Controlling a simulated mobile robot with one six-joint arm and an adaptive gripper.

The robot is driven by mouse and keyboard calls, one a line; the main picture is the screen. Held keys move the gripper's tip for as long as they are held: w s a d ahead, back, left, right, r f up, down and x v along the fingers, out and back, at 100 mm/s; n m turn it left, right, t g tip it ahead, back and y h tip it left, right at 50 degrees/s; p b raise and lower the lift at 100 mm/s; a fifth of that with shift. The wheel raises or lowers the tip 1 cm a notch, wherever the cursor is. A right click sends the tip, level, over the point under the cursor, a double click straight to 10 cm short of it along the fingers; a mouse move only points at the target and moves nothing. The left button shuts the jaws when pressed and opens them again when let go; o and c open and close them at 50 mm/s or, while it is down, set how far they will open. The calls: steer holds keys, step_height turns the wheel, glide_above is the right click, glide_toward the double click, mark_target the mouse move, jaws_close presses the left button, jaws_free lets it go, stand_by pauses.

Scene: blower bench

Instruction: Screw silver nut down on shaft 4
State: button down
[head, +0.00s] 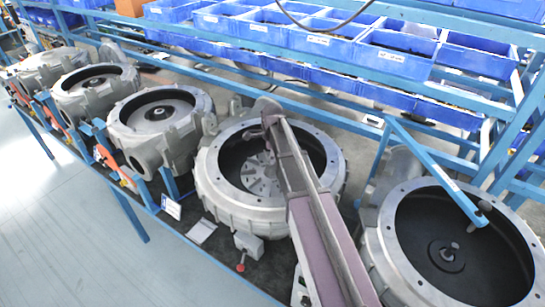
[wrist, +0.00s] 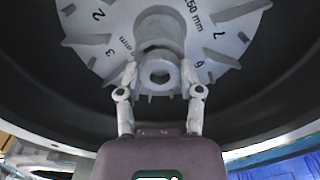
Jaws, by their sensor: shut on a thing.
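In the wrist view my gripper (wrist: 159,72) reaches into a blower housing, with one finger on each side of the silver nut (wrist: 159,64). The nut is a short grey ring with a dark hole, and the gripper is shut on it. It is in front of the hub of a grey impeller disc (wrist: 205,28) with printed numbers. Whether the nut sits on the shaft's thread cannot be told; the shaft end is hidden.
Several more housings (head: 150,150) stand in a row at left. A blue frame (head: 425,165) and blue bins (head: 395,60) run behind. The housing's dark inner wall (wrist: 40,65) surrounds the gripper.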

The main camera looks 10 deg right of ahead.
steer(key=m, duration=1.1)
steer(key=shift+m, duration=0.4)
steer(key=c, duration=0.5)
jaws_free()
steer(key=shift+c, duration=0.2)
steer(key=shift+n, duration=0.3)
